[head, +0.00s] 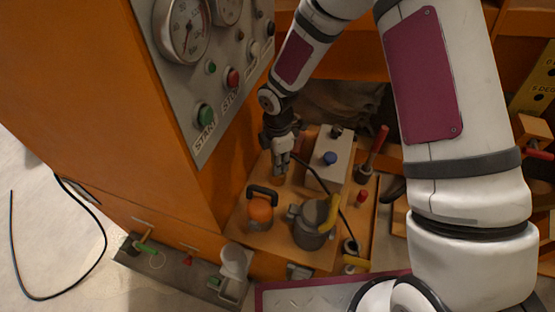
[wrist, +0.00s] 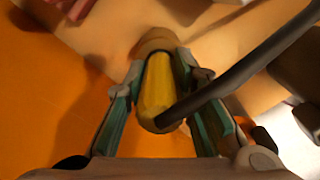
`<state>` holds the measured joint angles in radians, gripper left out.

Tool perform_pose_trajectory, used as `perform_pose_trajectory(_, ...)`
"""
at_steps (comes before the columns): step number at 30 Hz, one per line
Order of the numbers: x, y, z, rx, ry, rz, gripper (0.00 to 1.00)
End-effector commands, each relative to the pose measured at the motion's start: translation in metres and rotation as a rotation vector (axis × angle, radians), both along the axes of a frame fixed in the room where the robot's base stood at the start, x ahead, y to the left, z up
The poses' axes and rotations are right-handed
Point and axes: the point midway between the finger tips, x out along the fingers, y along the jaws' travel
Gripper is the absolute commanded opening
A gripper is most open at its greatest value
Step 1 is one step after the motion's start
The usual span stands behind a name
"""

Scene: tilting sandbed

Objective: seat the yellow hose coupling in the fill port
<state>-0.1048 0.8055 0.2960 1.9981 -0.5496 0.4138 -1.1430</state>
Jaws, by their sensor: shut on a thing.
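The yellow hose coupling (wrist: 158,85) is between the two fingers of my gripper (wrist: 163,100) in the wrist view, and my gripper is shut on it. A dark hose (wrist: 235,75) crosses in front of its near end and runs to the upper right. A tan round part (wrist: 157,38) shows at the far end of the coupling; I cannot tell whether it is the fill port or whether they touch. In the head view my gripper (head: 282,160) points down above the wooden deck, beside the orange cabinet. The coupling is hard to make out there, and the fill port is not clearly visible.
An orange canister (head: 261,209) and a grey pot with a yellow handle (head: 310,229) stand nearer. A red-handled lever (head: 376,145) is farther right. The orange cabinet's control panel (head: 216,70) rises at left.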

Motion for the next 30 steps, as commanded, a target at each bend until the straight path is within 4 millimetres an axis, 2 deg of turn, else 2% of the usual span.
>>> perform_pose_trajectory(1,0.000,0.000,0.000,0.000,0.000,0.000,0.30)
perform_pose_trajectory(3,0.000,0.000,0.000,0.000,0.000,0.000,0.46)
perform_pose_trajectory(12,0.000,0.000,0.000,0.000,0.000,0.000,0.47)
perform_pose_trajectory(16,0.001,0.000,0.007,0.001,-0.002,-0.001,0.47)
perform_pose_trajectory(20,0.001,0.000,0.027,0.002,-0.005,-0.002,0.47)
perform_pose_trajectory(30,0.001,0.000,0.094,0.002,-0.004,-0.002,0.47)
